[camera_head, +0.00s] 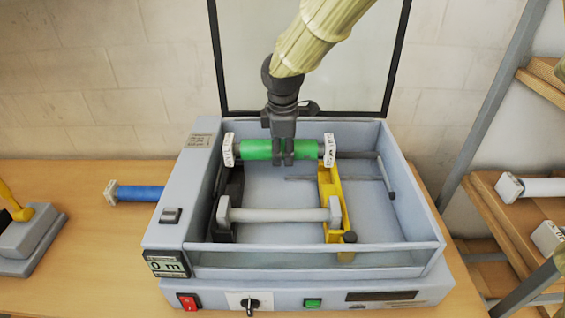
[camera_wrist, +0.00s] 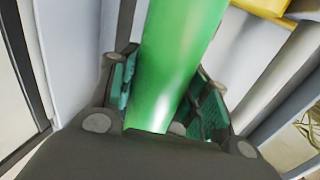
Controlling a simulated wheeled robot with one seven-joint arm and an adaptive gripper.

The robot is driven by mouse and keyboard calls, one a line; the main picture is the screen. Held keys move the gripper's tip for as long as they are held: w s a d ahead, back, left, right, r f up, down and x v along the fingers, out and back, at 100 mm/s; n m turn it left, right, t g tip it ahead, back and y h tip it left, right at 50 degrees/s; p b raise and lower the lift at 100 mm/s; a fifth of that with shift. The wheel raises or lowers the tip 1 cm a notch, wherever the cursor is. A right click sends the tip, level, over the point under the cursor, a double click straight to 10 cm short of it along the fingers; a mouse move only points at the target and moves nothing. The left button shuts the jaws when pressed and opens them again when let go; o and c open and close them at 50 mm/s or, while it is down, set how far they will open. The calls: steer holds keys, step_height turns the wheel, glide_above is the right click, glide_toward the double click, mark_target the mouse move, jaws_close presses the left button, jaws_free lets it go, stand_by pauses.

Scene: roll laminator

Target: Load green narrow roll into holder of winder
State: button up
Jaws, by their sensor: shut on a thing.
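The green narrow roll (camera_head: 257,149) has white patterned end flanges and lies crosswise in the back part of the winder (camera_head: 420,262). My gripper (camera_head: 283,160) comes down from above and is shut around the roll's middle. In the wrist view the green roll (camera_wrist: 178,60) runs between the two fingers of my gripper (camera_wrist: 170,100). The roll's left end is by the black holder arm (camera_head: 231,185), and its right end is by the yellow holder (camera_head: 331,190). I cannot tell whether the ends are seated.
A grey-white roll (camera_head: 280,214) lies across the front of the winder. The raised clear lid (camera_head: 300,60) stands behind. A blue roll (camera_head: 140,193) lies on the table (camera_head: 95,240) at left. White rolls (camera_head: 540,187) rest on a shelf at right. The winder's side walls stand close around the roll.

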mark_target(283, 146)
steer(key=shift+w+f, duration=0.15)
steer(key=shift+f, duration=1)
steer(key=shift+f+p, duration=0.7)
steer(key=shift+f, duration=0.9)
jaws_close()
steer(key=o, duration=1.5)
jaws_free()
steer(key=shift+s+a, duration=0.1)
steer(key=shift+s, duration=0.1)
steer(key=shift+r, duration=0.15)
steer(key=r+b, duration=0.1)
steer(key=r, duration=0.3)
steer(key=s+r+b, duration=0.1)
steer(key=r, duration=0.2)
steer(key=s+r+b, duration=0.1)
steer(key=r, duration=0.3)
steer(key=shift+s+r, duration=0.15)
steer(key=shift+r, duration=0.15)
